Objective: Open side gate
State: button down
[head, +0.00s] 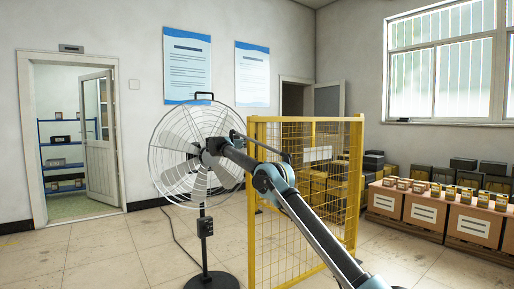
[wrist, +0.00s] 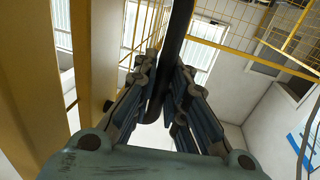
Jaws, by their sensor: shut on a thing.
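The side gate appears as a yellow-framed mesh panel (head: 252,215) standing upright in the middle of the head view. In the wrist view, thick yellow posts (wrist: 98,50) stand at the left and yellow mesh (wrist: 240,45) spans the upper right. A dark bar-like handle (wrist: 179,38) runs between the fingers of my gripper (wrist: 168,85). The fingers are closed on this handle, one on each side. In the head view my arm reaches up and left past the panel, and I cannot make out the fingers there. How far the gate stands open is unclear.
A large round fan (head: 180,150) stands left of the panel on a dark base (head: 211,281). Boxes (head: 425,212) with small yellow items line the right wall, with dark and yellow crates behind. A door (head: 98,135) stands open at far left. The floor between door and fan is mostly clear.

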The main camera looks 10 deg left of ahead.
jog(key=shift+w+a, duration=0.15)
jog(key=shift+a, duration=0.05)
dwell(0.5)
jog(key=c, duration=1.6)
grip_release()
jog(key=shift+r, duration=0.1)
jog(key=shift+c, duration=0.2)
jog(key=shift+o, duration=0.2)
